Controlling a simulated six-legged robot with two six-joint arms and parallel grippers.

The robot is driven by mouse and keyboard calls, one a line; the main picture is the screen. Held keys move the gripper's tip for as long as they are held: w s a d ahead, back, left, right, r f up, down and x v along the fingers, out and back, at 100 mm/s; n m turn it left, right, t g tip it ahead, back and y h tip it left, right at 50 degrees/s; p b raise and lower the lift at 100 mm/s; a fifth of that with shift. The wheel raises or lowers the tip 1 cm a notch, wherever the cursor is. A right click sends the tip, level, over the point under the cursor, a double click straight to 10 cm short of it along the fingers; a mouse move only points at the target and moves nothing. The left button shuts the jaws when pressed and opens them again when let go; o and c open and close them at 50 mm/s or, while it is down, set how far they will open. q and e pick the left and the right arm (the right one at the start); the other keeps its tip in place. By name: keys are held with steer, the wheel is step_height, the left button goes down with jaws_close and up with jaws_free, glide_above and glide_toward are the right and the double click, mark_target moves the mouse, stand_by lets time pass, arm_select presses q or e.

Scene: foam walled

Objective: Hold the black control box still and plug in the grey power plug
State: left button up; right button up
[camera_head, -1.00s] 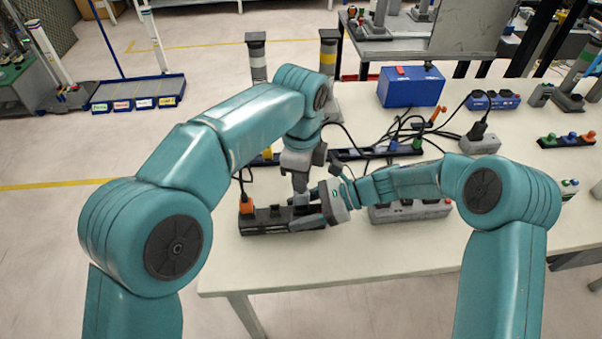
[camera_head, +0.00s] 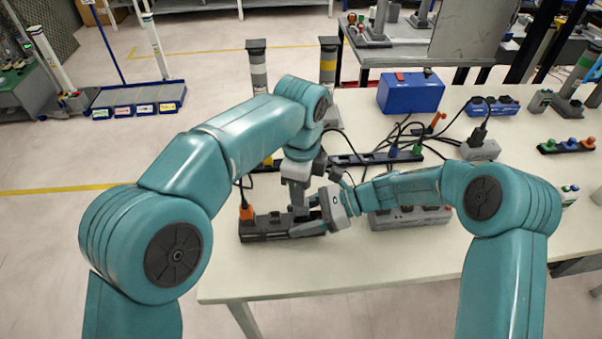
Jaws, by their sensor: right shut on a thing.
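The black control box (camera_head: 262,235) lies near the front left of the table, a long low block with an orange plug (camera_head: 246,212) standing at its left end. My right gripper (camera_head: 308,225) comes in from the right and is shut on the box's right end. My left gripper (camera_head: 299,207) points down over the right part of the box, close beside the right gripper. I cannot clearly make out the grey power plug; a small grey shape between the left fingers blends with them, so I cannot tell whether they are open or shut.
A grey socket strip (camera_head: 410,218) lies right of the box, partly behind my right arm. A black strip with coloured plugs (camera_head: 375,158) and tangled black cables lies behind. A blue box (camera_head: 410,92) stands farther back. The front table edge is clear.

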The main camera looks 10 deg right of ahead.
arm_select(q)
step_height(320, 180, up, 12)
steer(key=shift+s+f, duration=0.15)
steer(key=shift+f, duration=0.1)
stand_by(0.4)
arm_select(e)
steer(key=o, duration=1.3)
